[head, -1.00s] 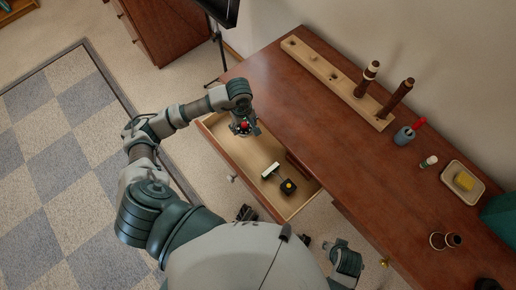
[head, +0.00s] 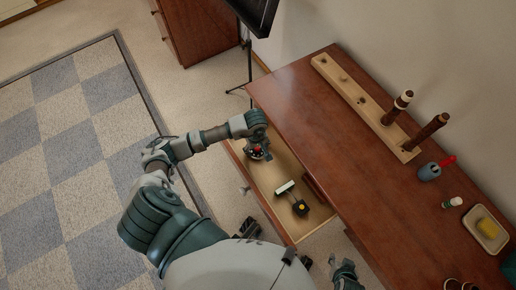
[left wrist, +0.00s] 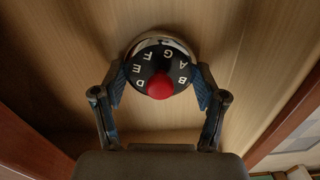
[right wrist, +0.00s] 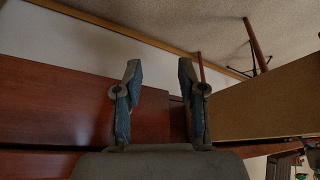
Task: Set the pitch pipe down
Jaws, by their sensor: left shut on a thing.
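The pitch pipe is a round black disc with white letters and a red knob, with a pale rim (left wrist: 161,68) in the left wrist view. In the head view its red part (head: 257,152) shows at the left end of the open drawer (head: 263,203). My left gripper (head: 259,153) is shut on it, with one finger on each side in the left wrist view (left wrist: 160,88). The drawer's wooden floor lies behind the pipe; I cannot tell whether they touch. My right gripper (right wrist: 158,95) is open and empty in the right wrist view.
A white-topped object (head: 285,187) and a black object with a yellow spot (head: 301,207) lie further right in the drawer. On the brown top (head: 330,130) stand a peg board (head: 345,80), a blue cup (head: 429,172) and a tray (head: 486,246). A dark stand (head: 246,70) is behind.

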